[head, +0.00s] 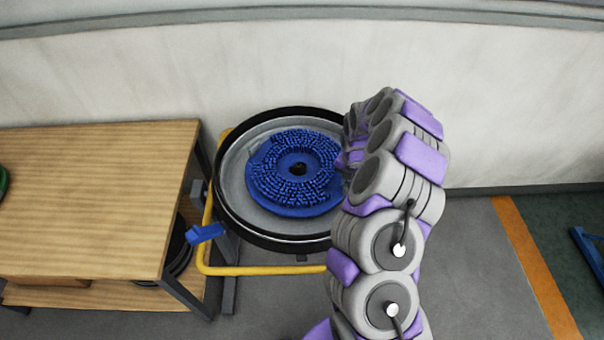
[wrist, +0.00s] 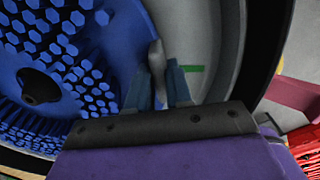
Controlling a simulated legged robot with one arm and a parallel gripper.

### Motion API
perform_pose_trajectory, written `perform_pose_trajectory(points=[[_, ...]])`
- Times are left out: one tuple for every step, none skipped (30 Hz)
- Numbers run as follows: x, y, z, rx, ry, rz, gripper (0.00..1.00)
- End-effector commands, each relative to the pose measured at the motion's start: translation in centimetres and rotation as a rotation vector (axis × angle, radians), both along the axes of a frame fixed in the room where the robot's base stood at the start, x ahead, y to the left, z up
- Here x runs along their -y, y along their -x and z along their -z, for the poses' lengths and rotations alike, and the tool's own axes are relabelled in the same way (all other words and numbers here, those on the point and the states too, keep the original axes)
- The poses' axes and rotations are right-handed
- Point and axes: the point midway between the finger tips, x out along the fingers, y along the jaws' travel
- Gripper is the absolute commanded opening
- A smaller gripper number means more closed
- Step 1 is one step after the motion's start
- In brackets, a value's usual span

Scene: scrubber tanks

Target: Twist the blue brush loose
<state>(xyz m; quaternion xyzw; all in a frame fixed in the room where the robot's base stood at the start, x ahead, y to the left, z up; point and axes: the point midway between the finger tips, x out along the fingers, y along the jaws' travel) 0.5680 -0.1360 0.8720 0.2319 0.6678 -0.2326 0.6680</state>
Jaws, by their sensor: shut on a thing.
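The blue brush (head: 293,197) is a round disc with many short bristles and a dark central hole. It lies inside a round grey tank with a black rim (head: 227,205). In the wrist view the brush (wrist: 75,60) fills the left side, its dark hub at far left. My gripper (wrist: 160,85) is at the brush's outer edge, its two fingers closed about a small grey upright tab (wrist: 157,60) there. In the head view my arm comes in from the right and hides the fingertips and the brush's right edge.
A yellow tube frame (head: 265,270) with a blue lever (head: 205,233) surrounds the tank's left and front. A wooden table (head: 90,200) stands close on the left. A pale wall (head: 250,70) is behind. Grey floor is open to the right.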

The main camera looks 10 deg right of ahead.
Motion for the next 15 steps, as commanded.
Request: perform_pose_trajectory(points=[[0.12, -0.1, 0.18, -0.001, 0.001, -0.008, 0.0], [0.16, -0.14, 0.17, -0.001, 0.0, -0.013, 0.0], [0.23, -0.2, 0.16, -0.002, 0.0, -0.02, 0.0], [0.26, -0.25, 0.15, -0.002, 0.0, -0.023, 0.0], [0.29, -0.3, 0.13, -0.002, 0.0, -0.025, 0.0], [0.33, -0.35, 0.11, -0.002, 0.0, -0.029, 0.0], [0.35, -0.39, 0.08, -0.002, -0.001, -0.031, 0.0], [0.35, -0.41, 0.07, -0.002, -0.001, -0.033, 0.0], [0.36, -0.43, 0.05, -0.002, -0.001, -0.034, 0.0], [0.36, -0.43, 0.04, -0.002, -0.001, -0.034, 0.0], [0.36, -0.43, 0.02, -0.002, -0.001, -0.034, 0.0], [0.35, -0.43, 0.02, -0.002, -0.002, -0.034, 0.0], [0.35, -0.43, 0.02, -0.002, -0.002, -0.034, 0.0], [0.35, -0.43, 0.02, -0.002, -0.002, -0.034, 0.0], [0.35, -0.43, 0.02, -0.002, -0.002, -0.034, 0.0]])
